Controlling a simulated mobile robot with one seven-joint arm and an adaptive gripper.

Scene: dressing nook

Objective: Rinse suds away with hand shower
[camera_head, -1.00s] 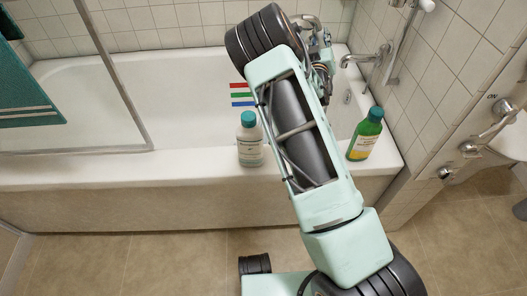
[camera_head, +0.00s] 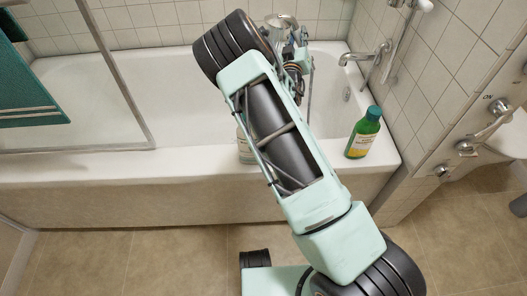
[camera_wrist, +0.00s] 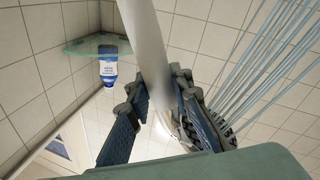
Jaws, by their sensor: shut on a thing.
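In the wrist view, my gripper (camera_wrist: 168,100) is shut around the pale handle of the hand shower (camera_wrist: 146,45). Thin bluish water streams (camera_wrist: 265,60) fan out at the right of that view. In the head view, my gripper (camera_head: 297,50) is over the bathtub (camera_head: 180,85), toward its back wall, partly hidden by my arm. The round grey head of the hand shower (camera_head: 281,20) shows just above it. I cannot make out any suds on the visible tub surface; my arm hides part of the tub.
A green bottle (camera_head: 364,135) stands on the tub's right front corner. A white bottle (camera_head: 244,148) on the rim is mostly behind my arm. A glass screen (camera_head: 70,75) and teal towel (camera_head: 25,80) are left. The wall tap (camera_head: 365,58) is right.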

